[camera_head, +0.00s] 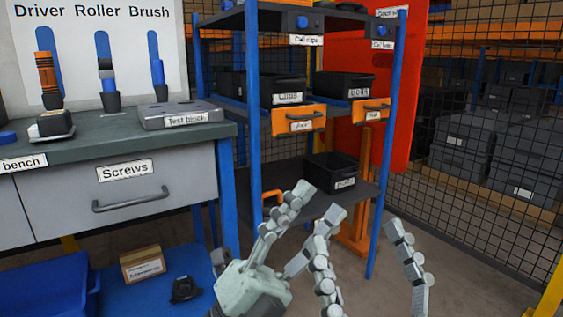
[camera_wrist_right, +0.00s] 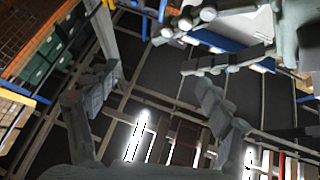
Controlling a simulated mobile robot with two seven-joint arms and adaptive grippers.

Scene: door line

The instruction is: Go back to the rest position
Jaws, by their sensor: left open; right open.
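My left gripper (camera_head: 318,200) is in the lower middle of the head view, its pale palm low and its two jointed fingers pointing up and right. The fingers are apart with nothing between them. My right gripper (camera_head: 358,229) is just right of it and lower, its fingers spread and empty; its palm is below the picture edge. In the right wrist view my right gripper (camera_wrist_right: 158,78) shows two spread fingers with empty space between. Fingers of my left gripper (camera_wrist_right: 215,45) show close by at the upper right. Whether the grippers touch I cannot tell.
A workbench (camera_head: 70,140) with a drawer (camera_head: 120,190) stands at the left. A blue-posted shelf rack (camera_head: 254,120) with bins stands behind the grippers. A box (camera_head: 142,263) lies on the lower blue shelf. A mesh fence (camera_head: 480,190) runs along the right; the floor before it is clear.

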